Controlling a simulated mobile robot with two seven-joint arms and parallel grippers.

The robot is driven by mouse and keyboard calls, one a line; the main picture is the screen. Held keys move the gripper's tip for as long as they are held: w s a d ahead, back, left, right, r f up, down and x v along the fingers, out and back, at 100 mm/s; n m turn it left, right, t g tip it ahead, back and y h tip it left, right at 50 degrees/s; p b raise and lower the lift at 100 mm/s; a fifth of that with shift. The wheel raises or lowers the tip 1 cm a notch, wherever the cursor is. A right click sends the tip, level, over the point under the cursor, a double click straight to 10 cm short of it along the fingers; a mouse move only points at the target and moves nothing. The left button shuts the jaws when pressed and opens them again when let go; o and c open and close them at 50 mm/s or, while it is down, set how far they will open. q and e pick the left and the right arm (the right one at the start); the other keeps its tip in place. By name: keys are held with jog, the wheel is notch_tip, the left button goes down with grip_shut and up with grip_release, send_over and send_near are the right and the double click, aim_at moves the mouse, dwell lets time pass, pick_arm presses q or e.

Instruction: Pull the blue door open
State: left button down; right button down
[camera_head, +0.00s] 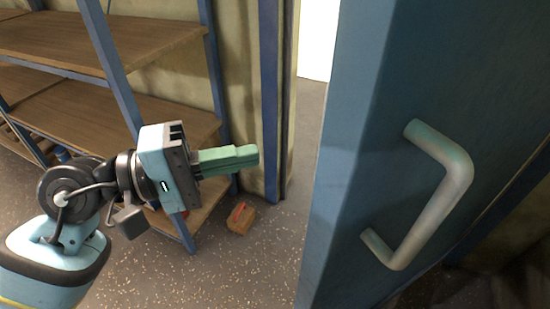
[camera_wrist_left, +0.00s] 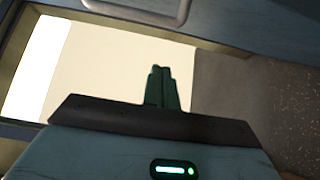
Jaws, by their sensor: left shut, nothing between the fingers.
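The blue door (camera_head: 350,130) stands ajar on the right in the head view, with an opening between its edge and the blue door frame (camera_head: 270,90). Its pale metal handle (camera_head: 450,190) is on the face turned to me. In the left wrist view the handle (camera_wrist_left: 140,12) shows at the top edge. My left gripper (camera_head: 255,156) is shut and empty, its green fingers (camera_wrist_left: 162,72) together. It points right towards the opening, left of the door edge and apart from the handle. My right gripper is not in view.
A shelf unit with wooden boards (camera_head: 130,40) and blue posts stands at the left, behind my left arm. A small wooden block with a red handle (camera_head: 241,217) lies on the speckled floor (camera_head: 250,275) near the frame.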

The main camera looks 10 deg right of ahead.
pick_arm(q)
jog(key=d+p, duration=0.2)
jog(key=d, duration=0.8)
jog(key=shift+s+a+p, duration=0.2)
jog(key=shift+s+a, duration=0.2)
jog(key=shift+s, duration=0.35)
jog(key=shift+s+a+p, duration=0.2)
jog(key=shift+s+a, duration=0.2)
jog(key=shift+s, duration=0.35)
